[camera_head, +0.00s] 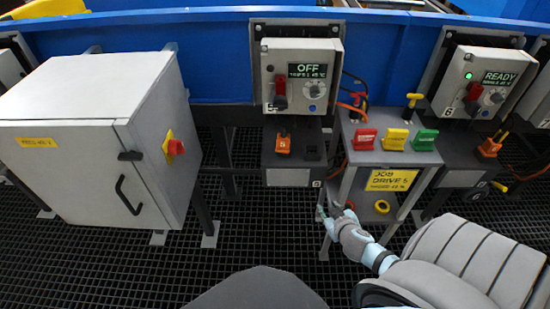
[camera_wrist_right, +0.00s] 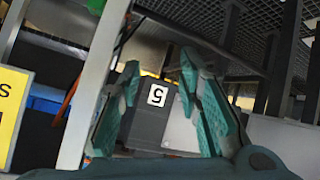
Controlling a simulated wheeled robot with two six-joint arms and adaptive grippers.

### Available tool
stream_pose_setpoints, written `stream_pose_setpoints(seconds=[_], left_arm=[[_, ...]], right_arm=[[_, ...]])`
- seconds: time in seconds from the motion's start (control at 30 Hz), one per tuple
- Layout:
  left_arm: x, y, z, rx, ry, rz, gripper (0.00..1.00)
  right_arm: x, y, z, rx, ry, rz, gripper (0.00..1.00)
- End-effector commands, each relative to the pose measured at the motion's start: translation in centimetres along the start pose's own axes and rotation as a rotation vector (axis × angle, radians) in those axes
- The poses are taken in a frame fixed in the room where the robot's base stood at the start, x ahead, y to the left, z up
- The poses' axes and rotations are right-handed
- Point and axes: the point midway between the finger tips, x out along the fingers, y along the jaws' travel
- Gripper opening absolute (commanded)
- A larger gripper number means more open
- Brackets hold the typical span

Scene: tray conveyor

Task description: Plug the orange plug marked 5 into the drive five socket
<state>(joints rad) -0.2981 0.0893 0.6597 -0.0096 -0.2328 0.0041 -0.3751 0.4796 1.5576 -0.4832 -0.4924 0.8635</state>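The orange plug (camera_head: 283,144) sits on the left part of the dark box top (camera_head: 297,157) below the drive unit (camera_head: 302,78) showing OFF. A dark marking on the plug looks like a 5. A small dark fitting (camera_head: 311,152) lies to its right; I cannot tell if it is the socket. My right gripper (camera_head: 331,213) is low beside the job stand, below and right of the plug. In the right wrist view its teal fingers (camera_wrist_right: 160,105) are apart and empty, with an upside-down 5 label (camera_wrist_right: 157,95) behind them. My left gripper is not in view.
The job stand (camera_head: 346,190) carries red, yellow and green blocks (camera_head: 394,139) and a yellow T-handle (camera_head: 413,99). Its lower shelf holds a yellow ring (camera_head: 382,206). A grey cabinet (camera_head: 85,190) stands left. Another drive (camera_head: 480,85) shows READY, with an orange plug (camera_head: 489,148) below.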

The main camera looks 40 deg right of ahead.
Motion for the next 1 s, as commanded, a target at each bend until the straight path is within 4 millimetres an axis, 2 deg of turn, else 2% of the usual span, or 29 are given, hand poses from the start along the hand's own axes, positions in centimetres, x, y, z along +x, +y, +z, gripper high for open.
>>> stream_pose_setpoints(seconds=[0.03, 0.1, 0.2, 0.23, 0.33, 0.53, 1.0], left_arm=[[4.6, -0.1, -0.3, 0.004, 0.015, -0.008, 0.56], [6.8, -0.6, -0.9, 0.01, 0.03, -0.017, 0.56], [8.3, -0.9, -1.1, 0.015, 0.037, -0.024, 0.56], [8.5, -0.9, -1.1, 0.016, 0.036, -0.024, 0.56], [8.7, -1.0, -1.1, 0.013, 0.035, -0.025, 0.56], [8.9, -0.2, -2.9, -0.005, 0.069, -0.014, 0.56], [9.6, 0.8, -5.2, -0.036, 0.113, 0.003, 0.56]], right_arm=[[1.0, -0.5, -4.2, 0.039, 0.169, 0.001, 0.32], [-1.6, -1.1, -11.5, 0.12, 0.382, -0.026, 0.32], [-5.9, -2.1, -17.6, 0.211, 0.577, -0.09, 0.32], [-6.8, -2.4, -18.8, 0.229, 0.611, -0.106, 0.32], [-7.2, -2.5, -21.2, 0.259, 0.659, -0.126, 0.32], [-3.2, -2.6, -24.7, 0.264, 0.657, -0.127, 0.32], [2.9, -2.9, -29.0, 0.26, 0.653, -0.129, 0.32]])
